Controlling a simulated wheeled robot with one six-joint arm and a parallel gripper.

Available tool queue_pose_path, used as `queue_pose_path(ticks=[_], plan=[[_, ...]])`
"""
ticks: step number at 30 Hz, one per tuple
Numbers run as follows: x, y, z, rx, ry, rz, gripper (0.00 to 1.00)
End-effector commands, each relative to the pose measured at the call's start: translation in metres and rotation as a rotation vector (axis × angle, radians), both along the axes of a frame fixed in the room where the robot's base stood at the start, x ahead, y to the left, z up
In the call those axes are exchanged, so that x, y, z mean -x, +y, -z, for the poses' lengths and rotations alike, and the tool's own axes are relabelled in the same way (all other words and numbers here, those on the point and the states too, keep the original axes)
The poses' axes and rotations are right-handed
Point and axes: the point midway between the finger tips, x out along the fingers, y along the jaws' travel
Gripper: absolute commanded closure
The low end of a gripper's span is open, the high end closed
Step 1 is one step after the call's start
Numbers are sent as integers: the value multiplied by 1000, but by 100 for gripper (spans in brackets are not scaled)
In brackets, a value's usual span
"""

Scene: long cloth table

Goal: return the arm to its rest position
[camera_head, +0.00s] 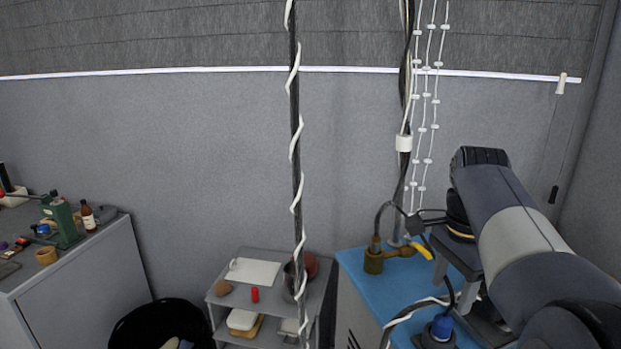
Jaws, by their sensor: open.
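My arm comes in from the lower right edge and rises up and to the left, with dark links and a light grey section. A dark rounded part is at its upper end. Nothing held by the arm can be seen.
A blue-topped bench (362,277) stands behind my arm, bearing a brass-coloured fitting (374,262). A grey shelf unit (226,304) holds a red can (255,295). A grey cabinet (85,280) bears bottles and tools. A dark pole (296,150) wrapped in white cord stands mid-view. A black bin (128,330) is at lower left.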

Motion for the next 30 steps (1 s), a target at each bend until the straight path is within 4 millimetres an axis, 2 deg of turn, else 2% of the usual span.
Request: queue_pose_path(ticks=[3, 11, 13, 18, 30], plan=[[1, 0, 25, -1, 3, 0, 47], [1, 0, 76, -1, 3, 0, 47], [0, 0, 59, 1, -4, 0, 47], [0, 0, 41, 1, -2, 0, 47], [0, 0, 33, 0, 0, 0, 47]])
